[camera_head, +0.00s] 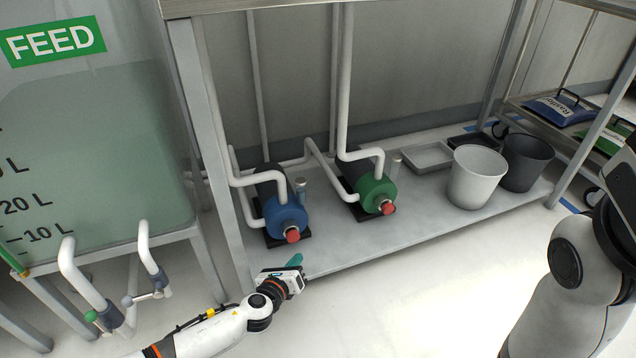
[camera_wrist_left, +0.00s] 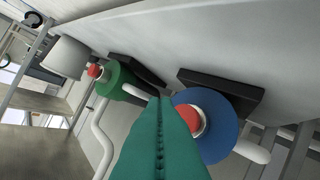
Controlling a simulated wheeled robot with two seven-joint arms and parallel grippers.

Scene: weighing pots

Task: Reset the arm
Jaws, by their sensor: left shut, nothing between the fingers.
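My left gripper (camera_head: 295,261) reaches in from the bottom left in the head view, just in front of the shelf's front edge and below the blue pump. Its teal fingers (camera_wrist_left: 160,140) are closed together and hold nothing in the left wrist view. The blue pump (camera_head: 284,217) with a red knob is just beyond the fingertips; it also shows in the left wrist view (camera_wrist_left: 228,135), partly hidden behind the fingers. My right gripper is not in view; only part of my right arm shows at the right edge.
A green pump (camera_head: 374,190), a white bucket (camera_head: 476,178) and a dark bucket (camera_head: 527,162) stand on the low shelf (camera_head: 430,225). A feed tank (camera_head: 90,150) with white pipes (camera_head: 82,275) stands at the left. The floor in front of the shelf is clear.

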